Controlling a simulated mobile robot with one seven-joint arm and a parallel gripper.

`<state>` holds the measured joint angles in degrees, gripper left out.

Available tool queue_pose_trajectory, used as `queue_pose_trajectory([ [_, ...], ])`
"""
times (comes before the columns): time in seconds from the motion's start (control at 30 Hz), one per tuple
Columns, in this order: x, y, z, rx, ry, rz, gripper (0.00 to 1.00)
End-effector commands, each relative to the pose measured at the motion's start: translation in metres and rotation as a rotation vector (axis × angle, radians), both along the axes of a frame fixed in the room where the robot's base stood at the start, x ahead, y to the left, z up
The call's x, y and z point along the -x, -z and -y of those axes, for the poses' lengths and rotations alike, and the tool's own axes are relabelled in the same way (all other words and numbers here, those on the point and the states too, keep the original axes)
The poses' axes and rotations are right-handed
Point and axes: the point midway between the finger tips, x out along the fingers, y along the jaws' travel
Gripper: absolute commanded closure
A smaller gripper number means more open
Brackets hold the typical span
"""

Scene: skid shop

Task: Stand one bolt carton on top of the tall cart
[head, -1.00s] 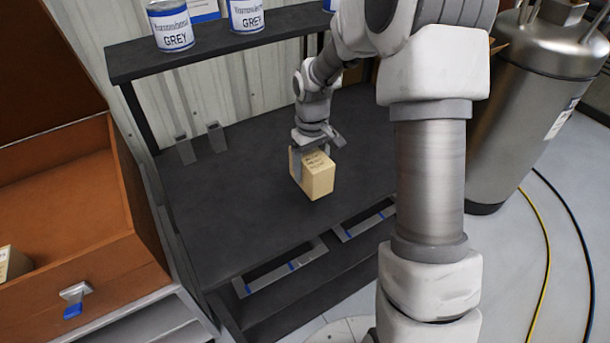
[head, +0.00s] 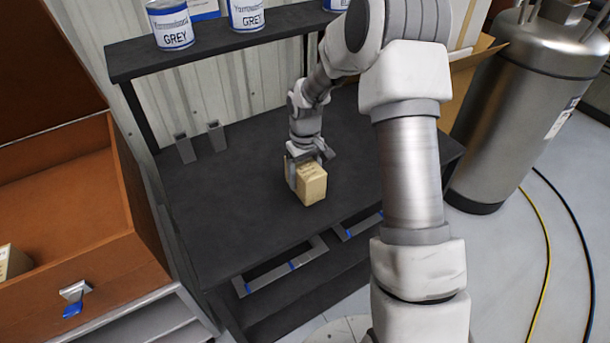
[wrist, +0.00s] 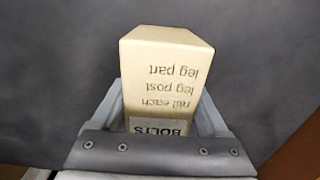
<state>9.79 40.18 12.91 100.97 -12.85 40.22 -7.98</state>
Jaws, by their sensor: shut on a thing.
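My gripper (head: 306,165) is shut on a tan bolt carton (head: 311,186), with a finger on each side of it. In the wrist view the carton (wrist: 165,75) shows printed text, with "BOLTS" close to the gripper's palm. The carton is over the wide dark top (head: 235,215) of a black stand, which looks like the tall cart. It is close to this surface, but I cannot tell whether it touches. Part of another tan carton (head: 12,262) shows at the left edge, in an orange-brown chest.
Paint cans marked GREY (head: 171,24) stand on a raised shelf (head: 215,45) behind the top. Two grey brackets (head: 185,148) stand at its back left. The orange-brown chest (head: 75,215) is at left, a steel tank (head: 520,100) at right. The dark top's left part is clear.

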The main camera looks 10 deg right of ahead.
Motion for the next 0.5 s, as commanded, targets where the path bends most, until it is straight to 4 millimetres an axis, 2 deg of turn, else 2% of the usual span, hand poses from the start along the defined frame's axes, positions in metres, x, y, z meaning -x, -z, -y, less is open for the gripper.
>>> queue_pose_trajectory([
  [0.03,-0.0004,0.0026,-0.0001,0.0,0.0,0.001,1.0],
  [0.07,0.0001,0.0024,-0.0001,0.0,0.0,0.0,0.19],
  [0.1,0.0001,0.0019,-0.0001,0.0,0.0,0.0,0.12],
  [0.17,0.0002,0.0019,0.0,0.0,0.0,-0.001,0.01],
  [0.2,0.0002,0.0019,0.0,0.0,0.0,-0.001,0.0],
  [0.5,0.0001,-0.004,0.0,0.0,0.0,0.0,0.0],
])
